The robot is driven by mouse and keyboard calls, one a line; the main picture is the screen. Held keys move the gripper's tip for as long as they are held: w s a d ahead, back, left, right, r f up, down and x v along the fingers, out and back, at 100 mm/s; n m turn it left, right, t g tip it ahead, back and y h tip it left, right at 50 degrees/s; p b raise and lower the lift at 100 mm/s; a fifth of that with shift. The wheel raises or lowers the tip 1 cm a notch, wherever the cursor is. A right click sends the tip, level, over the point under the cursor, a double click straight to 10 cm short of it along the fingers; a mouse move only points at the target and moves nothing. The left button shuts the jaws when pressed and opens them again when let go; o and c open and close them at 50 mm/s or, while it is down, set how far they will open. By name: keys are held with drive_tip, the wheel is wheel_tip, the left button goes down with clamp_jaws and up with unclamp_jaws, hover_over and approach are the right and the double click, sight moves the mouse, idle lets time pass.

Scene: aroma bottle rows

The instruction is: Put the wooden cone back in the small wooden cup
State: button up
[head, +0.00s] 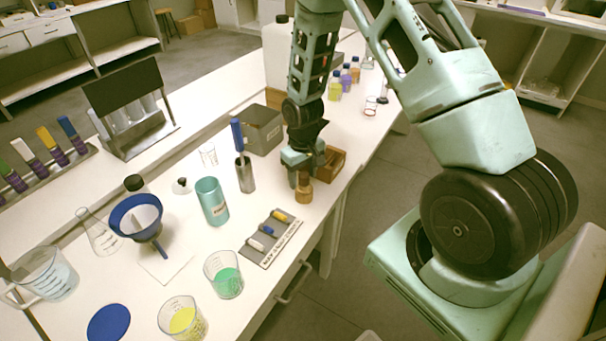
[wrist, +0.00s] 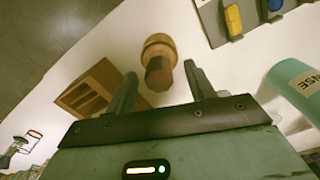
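The small wooden cup (head: 304,196) stands on the white bench near its front edge, and also shows in the wrist view (wrist: 159,42). A darker brown, faceted wooden piece, which looks like the cone (wrist: 159,73), rises from the cup's mouth; it also shows in the head view (head: 304,179). My gripper (head: 302,174) is just above and beside it. In the wrist view my gripper (wrist: 160,70) has its two fingers apart, with the cone's end between them and visible gaps on both sides. How deep the cone sits is hidden.
A wooden box (head: 332,163) stands close behind my gripper, with a grey bin (head: 262,132) to the left. A steel cup with a blue-handled tool (head: 245,175), a teal bottle (head: 212,202) and a labelled grey tray (head: 271,240) stand nearer.

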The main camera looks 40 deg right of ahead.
wheel_tip(320, 180, up, 17)
drive_tip(key=b, duration=0.2)
drive_tip(key=shift+r, duration=0.2)
drive_tip(key=shift+a, duration=0.1)
idle(0.9)
drive_tip(key=s+a+r+n, duration=0.2)
drive_tip(key=s+a, duration=0.1)
drive_tip(key=a, duration=0.4)
drive_tip(key=s+a+r+n, duration=0.1)
drive_tip(key=s+a+r, duration=0.1)
drive_tip(key=s+a, duration=0.35)
drive_tip(key=s+a+n, duration=0.2)
drive_tip(key=s+a, duration=0.4)
drive_tip(key=s, duration=0.2)
drive_tip(key=s+a+r+n, duration=0.1)
drive_tip(key=s+a+n, duration=0.1)
drive_tip(key=s+a, duration=0.3)
drive_tip(key=s, duration=0.3)
drive_tip(key=shift+a+r+n+y, duration=0.2)
drive_tip(key=shift+a+n+y, duration=0.1)
drive_tip(key=shift+a, duration=0.1)
